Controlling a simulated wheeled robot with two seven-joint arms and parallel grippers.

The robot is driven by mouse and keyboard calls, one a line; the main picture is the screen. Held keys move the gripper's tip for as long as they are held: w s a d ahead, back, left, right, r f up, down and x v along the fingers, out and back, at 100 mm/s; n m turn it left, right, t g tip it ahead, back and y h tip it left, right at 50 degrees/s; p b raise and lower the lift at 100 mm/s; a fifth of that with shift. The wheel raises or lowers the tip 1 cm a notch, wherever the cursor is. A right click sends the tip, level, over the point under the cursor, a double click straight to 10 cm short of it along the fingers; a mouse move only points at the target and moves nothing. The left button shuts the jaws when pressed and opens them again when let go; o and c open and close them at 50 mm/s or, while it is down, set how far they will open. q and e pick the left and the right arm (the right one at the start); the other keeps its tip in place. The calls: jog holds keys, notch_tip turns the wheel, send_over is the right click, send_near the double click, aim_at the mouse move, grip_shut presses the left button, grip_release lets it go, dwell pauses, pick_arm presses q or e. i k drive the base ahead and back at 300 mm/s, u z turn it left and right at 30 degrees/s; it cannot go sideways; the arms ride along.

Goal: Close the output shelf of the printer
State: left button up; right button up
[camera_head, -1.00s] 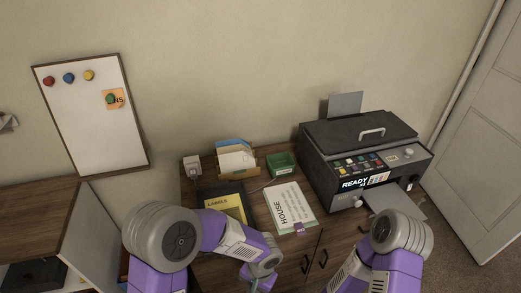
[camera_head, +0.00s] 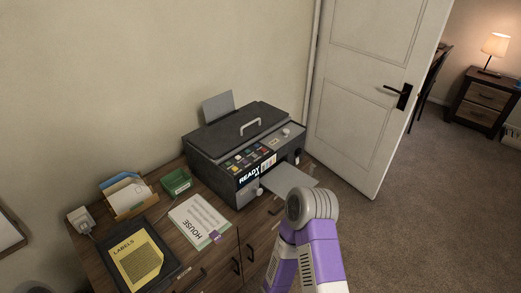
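The printer (camera_head: 240,146) is a dark grey box with a handled lid, standing on the wooden cabinet near the wall. Its front panel shows "READY" and coloured buttons. The output shelf (camera_head: 291,179) is a flat grey plate sticking out of the printer's lower front, extended. My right arm rises in front of the cabinet, and its rounded grey joint is close to the shelf's near end in the picture, partly covering it. I cannot tell whether they touch. My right gripper is out of view, and so is my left gripper.
A blotter with a yellow "LABELS" sheet (camera_head: 137,258), a "HOUSE" paper (camera_head: 200,219), a green tray (camera_head: 176,182) and a letter holder (camera_head: 128,197) occupy the cabinet top left of the printer. A white door (camera_head: 375,90) stands to the right, with open carpet (camera_head: 420,215) before it.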

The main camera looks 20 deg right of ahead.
aim_at(283, 177)
jog(key=z, duration=1.5)
jog(key=k, duration=0.5)
jog(key=z, duration=0.7)
jog(key=i, duration=1.05)
jog(key=u, duration=0.8)
